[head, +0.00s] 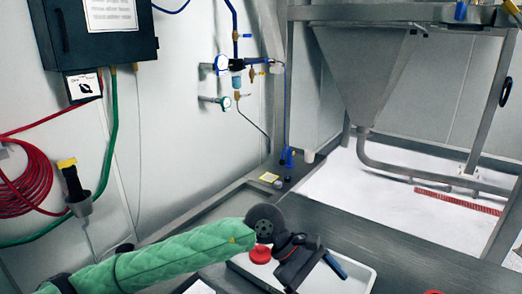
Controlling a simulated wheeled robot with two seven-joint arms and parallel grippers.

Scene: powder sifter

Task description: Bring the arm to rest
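My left arm, in a green quilted sleeve, reaches in from the lower left in the head view. Its dark gripper (298,262) is over a light grey tray (352,280) at the bottom middle. The fingers are dark and partly hidden by the wrist, so I cannot tell whether they are open or shut. A red round thing (260,254) shows beside the gripper at the tray's left. A blue-and-black handle (335,265) shows just right of the gripper; I cannot tell whether they touch. My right gripper is out of view.
A steel hopper (362,70) on a frame with a pipe stands at the back right. Gauges and blue valves (237,65) are on the wall. A red hose coil (25,180) and black torch-like tool (72,182) hang at left.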

